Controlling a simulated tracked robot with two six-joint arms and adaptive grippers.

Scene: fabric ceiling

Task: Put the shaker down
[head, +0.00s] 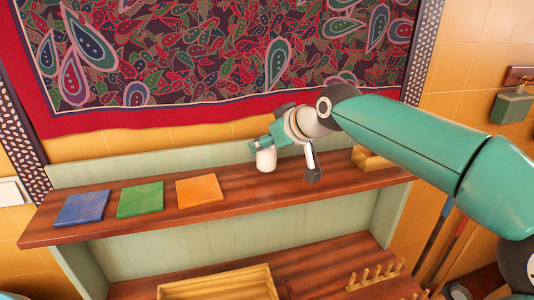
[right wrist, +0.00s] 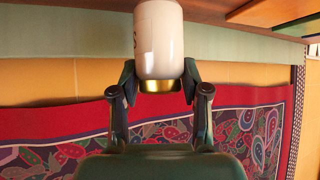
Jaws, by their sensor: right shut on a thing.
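The shaker is a small white cylinder (head: 265,161) with a gold band at one end, which shows in the right wrist view (right wrist: 159,40). My right gripper (head: 262,146) is shut on it, with one finger on each side near the gold end. In the head view the shaker hangs upright below the gripper, over the back middle of the upper wooden shelf (head: 240,190). I cannot tell whether its base touches the shelf. My left gripper is not in view.
Blue (head: 82,208), green (head: 140,199) and orange (head: 199,190) square tiles lie left of the shaker on the shelf. A yellow wooden holder (head: 372,160) stands at right. Below are a wooden tray (head: 222,284) and a peg rack (head: 375,277). A patterned cloth (head: 220,60) hangs behind.

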